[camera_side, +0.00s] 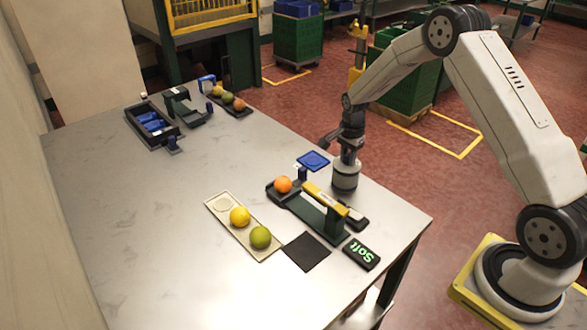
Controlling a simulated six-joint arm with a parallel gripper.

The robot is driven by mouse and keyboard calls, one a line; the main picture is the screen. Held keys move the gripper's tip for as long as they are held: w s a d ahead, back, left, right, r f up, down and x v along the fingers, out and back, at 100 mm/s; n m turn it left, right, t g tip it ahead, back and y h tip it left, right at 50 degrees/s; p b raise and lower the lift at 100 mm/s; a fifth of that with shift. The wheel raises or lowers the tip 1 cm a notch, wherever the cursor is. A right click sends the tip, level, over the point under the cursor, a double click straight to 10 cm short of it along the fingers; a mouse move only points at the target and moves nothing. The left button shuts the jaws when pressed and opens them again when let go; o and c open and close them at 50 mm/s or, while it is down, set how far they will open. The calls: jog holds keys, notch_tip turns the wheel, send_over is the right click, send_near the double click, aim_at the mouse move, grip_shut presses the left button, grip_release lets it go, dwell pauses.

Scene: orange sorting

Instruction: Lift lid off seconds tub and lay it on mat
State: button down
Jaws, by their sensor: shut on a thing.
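I cannot tell whether the lid is clear of the rim. A flat black square (306,251) lies nearer the front.
An orange (284,184) sits on a dark tester with a yellow bar (326,199). A cream tray (223,204) holds a yellow and a green fruit. Black bins (152,126) and more fruit stand at the back. The table's left is clear.

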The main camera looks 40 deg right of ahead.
notch_tip(320, 180, up, 2)
jog(key=shift+r, duration=0.1)
jog(key=s+a+r, duration=0.3)
jog(key=s+r, duration=0.6)
jog(key=s, duration=0.4)
jog(key=shift+s+a+r, duration=0.25)
jog(key=shift+a+r, duration=0.05)
jog(key=shift+a, duration=0.05)
jog(key=shift+a, duration=0.1)
jog(key=s+a+f, duration=0.3)
jog(key=s+a, duration=0.2)
jog(key=a, duration=0.4)
jog(key=s+a+f, duration=0.3)
jog(key=s+a, duration=0.2)
jog(key=a, duration=0.5)
jog(key=shift+f, duration=0.15)
